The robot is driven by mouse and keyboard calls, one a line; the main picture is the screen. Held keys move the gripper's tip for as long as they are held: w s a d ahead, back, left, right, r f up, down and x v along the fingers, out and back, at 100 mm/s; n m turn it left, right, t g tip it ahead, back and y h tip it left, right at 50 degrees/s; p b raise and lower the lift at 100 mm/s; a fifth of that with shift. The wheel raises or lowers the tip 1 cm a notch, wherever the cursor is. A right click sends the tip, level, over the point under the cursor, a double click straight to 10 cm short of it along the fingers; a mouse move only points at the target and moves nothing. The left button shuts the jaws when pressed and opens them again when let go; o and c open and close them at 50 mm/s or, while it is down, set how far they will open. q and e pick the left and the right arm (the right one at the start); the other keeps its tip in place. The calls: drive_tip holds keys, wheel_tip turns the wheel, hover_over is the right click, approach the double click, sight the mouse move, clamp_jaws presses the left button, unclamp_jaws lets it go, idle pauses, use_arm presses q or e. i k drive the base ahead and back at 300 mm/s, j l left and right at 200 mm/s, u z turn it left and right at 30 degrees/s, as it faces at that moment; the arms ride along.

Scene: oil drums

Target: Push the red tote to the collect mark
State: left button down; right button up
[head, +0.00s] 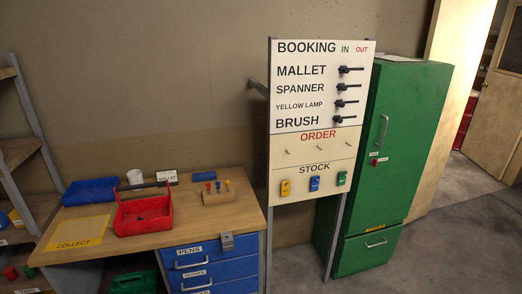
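The red tote (143,216) stands on the wooden desk top, near the desk's middle. It is an open tray with a dark bar handle across its top. The collect mark (78,233) is a yellow square labelled COLLECT at the desk's left front. The tote is to the right of the mark, with its left side close to the mark's right edge. Neither of my grippers is in view.
Shelves (22,150) stand left. A booking board (318,120) and green cabinet (385,150) stand right, with open floor (460,240) beyond.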

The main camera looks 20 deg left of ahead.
sight(158, 211)
drive_tip(key=u, duration=1.5)
drive_tip(key=i+z, duration=0.2)
drive_tip(key=i+j, duration=0.05)
